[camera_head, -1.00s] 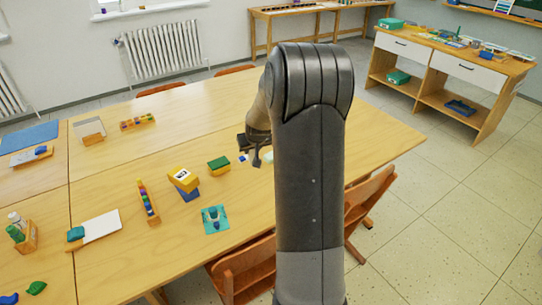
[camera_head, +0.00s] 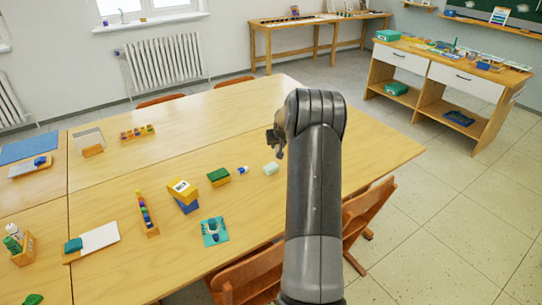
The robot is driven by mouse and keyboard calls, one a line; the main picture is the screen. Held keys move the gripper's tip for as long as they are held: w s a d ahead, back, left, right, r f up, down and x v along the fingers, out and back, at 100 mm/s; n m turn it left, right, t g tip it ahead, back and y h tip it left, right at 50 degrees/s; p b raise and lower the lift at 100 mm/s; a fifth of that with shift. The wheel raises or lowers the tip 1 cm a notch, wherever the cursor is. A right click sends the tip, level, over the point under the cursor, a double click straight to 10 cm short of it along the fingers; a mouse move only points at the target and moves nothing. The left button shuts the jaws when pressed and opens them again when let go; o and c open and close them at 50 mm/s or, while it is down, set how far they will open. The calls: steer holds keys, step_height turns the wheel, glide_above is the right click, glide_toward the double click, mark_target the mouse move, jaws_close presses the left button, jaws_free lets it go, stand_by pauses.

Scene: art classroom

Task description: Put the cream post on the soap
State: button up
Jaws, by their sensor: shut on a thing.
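My gripper (camera_head: 277,143) is above the far right part of the table (camera_head: 350,150), seen small and dark at the end of my arm. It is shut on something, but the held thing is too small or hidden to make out. A pale mint block, which may be the soap (camera_head: 271,168), lies on the table just below my gripper in the picture, apart from it. I cannot pick out the cream post anywhere; it may be in the jaws or behind my arm.
Left of the pale block are a small blue and white thing (camera_head: 243,170), a green and yellow block (camera_head: 218,177) and a yellow box on a blue one (camera_head: 183,195). A teal card (camera_head: 214,231) lies nearer. Chairs (camera_head: 368,215) stand at the right edge. The table's far middle is clear.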

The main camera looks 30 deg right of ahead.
steer(key=shift+w+a+f, duration=0.3)
steer(key=shift+w+f, duration=0.15)
steer(key=shift+f, duration=0.55)
steer(key=shift+w+a+f, duration=0.25)
steer(key=shift+w+f, duration=0.25)
steer(key=shift+f, duration=0.5)
steer(key=shift+w+a+f, duration=0.3)
steer(key=shift+w+f, duration=0.15)
steer(key=shift+f, duration=0.55)
steer(key=o, duration=1)
steer(key=shift+f, duration=0.15)
steer(key=shift+o, duration=0.2)
